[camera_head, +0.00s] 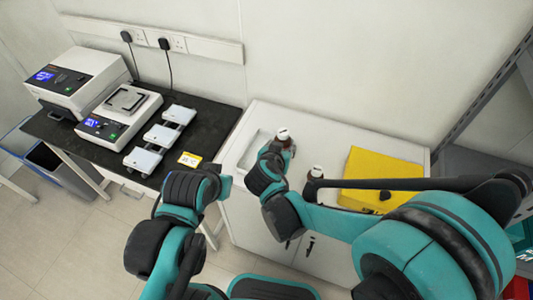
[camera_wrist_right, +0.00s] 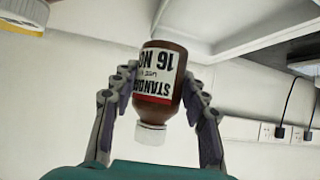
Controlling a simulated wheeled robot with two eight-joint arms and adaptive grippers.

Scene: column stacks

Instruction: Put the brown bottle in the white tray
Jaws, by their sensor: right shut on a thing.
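My right gripper (camera_wrist_right: 160,100) is shut on a brown bottle (camera_wrist_right: 160,75) with a white cap and a white, red and black label. The white tray (camera_head: 247,158) lies on the left end of the cabinet top, partly hidden by my right gripper. A second brown bottle (camera_head: 315,173) with a white cap stands to the right, partly hidden by my right arm. My left gripper (camera_head: 222,182) is low in front of the cabinet's left end; its fingers are unclear.
A yellow box (camera_head: 375,172) sits on the right of the white cabinet top (camera_head: 340,135). A black table (camera_head: 195,140) on the left holds lab instruments (camera_head: 120,110) and several small white plates (camera_head: 160,135). A metal rack (camera_head: 490,90) stands at the far right.

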